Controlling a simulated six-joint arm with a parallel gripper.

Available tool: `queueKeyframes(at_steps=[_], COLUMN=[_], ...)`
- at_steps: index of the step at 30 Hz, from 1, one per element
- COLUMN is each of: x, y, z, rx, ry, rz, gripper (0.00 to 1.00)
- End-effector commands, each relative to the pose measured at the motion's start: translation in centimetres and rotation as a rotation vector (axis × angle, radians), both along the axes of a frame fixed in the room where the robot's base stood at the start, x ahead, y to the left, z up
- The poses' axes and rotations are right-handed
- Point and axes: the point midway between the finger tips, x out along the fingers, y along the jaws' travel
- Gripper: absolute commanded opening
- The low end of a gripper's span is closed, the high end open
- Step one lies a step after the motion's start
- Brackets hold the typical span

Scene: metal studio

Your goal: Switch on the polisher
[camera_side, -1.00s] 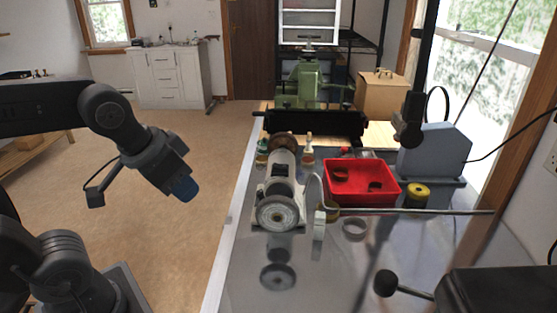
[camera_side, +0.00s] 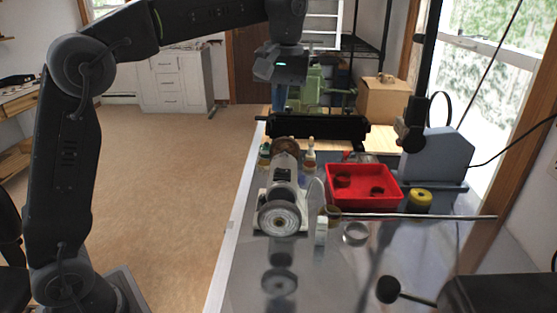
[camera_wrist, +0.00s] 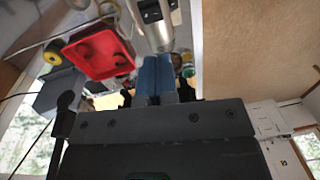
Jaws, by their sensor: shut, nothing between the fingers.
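The polisher (camera_side: 283,180) is a pale grey motor body with a round wheel facing the camera and a brown wheel at its far end. It stands on the shiny metal bench. In the wrist view, the polisher's silver body (camera_wrist: 155,22) is at the top, just beyond my fingertips in the picture. My gripper (camera_side: 279,108) has blue fingers, pointing down, above the level of the polisher and appearing above its far end. In the wrist view my gripper (camera_wrist: 155,58) has its blue fingers together and empty. I cannot make out a switch on the polisher.
A red tray (camera_side: 364,203) with dark parts lies right of the polisher, with a yellow roll (camera_side: 419,199) beside it. Small bottles (camera_side: 309,155) stand near the polisher's far end. A black bar (camera_side: 318,126) and a green machine (camera_side: 310,88) are behind. The bench front is largely clear.

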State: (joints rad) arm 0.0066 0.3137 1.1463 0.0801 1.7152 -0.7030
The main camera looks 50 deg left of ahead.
Motion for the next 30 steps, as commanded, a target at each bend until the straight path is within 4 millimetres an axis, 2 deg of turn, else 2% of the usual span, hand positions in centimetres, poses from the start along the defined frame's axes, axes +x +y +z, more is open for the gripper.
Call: queueKeyframes(at_steps=[1,6,20,26,30], x=[0.8,1.9,2.1,1.9,1.7], y=[0.0,0.0,0.1,0.2,0.4], z=[-0.2,-0.5,-0.7,-2.3,-4.7], rx=[0.003,0.010,0.012,0.012,0.012], ry=[0.015,0.042,0.048,0.049,0.050], rz=[0.022,0.072,0.082,0.081,0.081], gripper=[0.00,0.00,0.00,0.00,0.00])
